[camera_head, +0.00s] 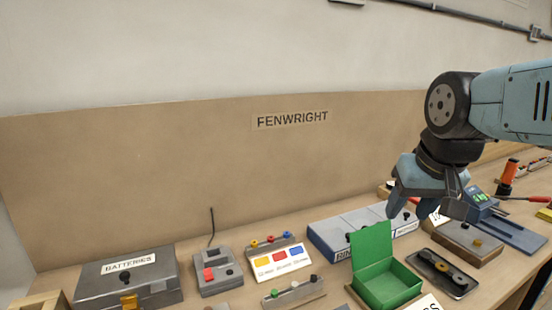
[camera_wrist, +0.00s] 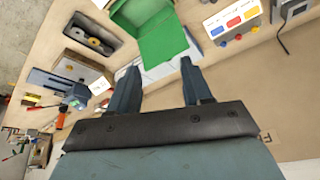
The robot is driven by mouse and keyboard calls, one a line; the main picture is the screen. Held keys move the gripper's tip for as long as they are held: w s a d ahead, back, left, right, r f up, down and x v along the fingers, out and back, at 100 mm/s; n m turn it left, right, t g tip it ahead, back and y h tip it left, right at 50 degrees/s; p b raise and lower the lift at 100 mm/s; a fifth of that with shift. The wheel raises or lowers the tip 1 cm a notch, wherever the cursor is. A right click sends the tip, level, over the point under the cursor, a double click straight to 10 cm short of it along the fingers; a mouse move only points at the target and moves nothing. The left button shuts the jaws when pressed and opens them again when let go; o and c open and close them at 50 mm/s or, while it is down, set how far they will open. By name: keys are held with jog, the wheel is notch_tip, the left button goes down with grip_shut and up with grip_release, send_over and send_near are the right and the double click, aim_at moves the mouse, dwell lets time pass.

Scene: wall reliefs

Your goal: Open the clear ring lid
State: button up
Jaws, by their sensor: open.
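A long blue-and-white box (camera_head: 322,240) with a partly hidden label starting "RIN" stands at the back of the bench. Its pale top panels (camera_head: 352,222) look shut, with a small dark knob near the right end. I cannot tell which panel is the clear ring lid. My gripper (camera_head: 424,208) is open and empty, pointing down near the box's right end. In the wrist view the two fingers (camera_wrist: 158,70) are spread apart with nothing between them. Part of the box (camera_wrist: 164,66) shows there beyond the fingertips, largely hidden by a green lid.
A green box (camera_head: 390,284) with its lid standing open is in front of the ring box. A batteries box (camera_head: 125,282) and a colored-button panel (camera_head: 282,263) are left.

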aim_at(350, 230)
jog(key=w+a+f+n+g, duration=0.15)
jog(key=w+f+n, duration=0.25)
jog(key=w+n, duration=0.6)
jog(key=w+a+f+n+g, duration=0.1)
jog(key=w+f+n+g, duration=0.2)
jog(key=w+n, duration=0.75)
jog(key=shift+m, duration=0.75)
jog(key=f, duration=0.9)
jog(key=w+f, duration=0.1)
jog(key=f, duration=0.4)
jog(key=shift+w, duration=0.1)
jog(key=shift+r, duration=0.1)
grip_shut()
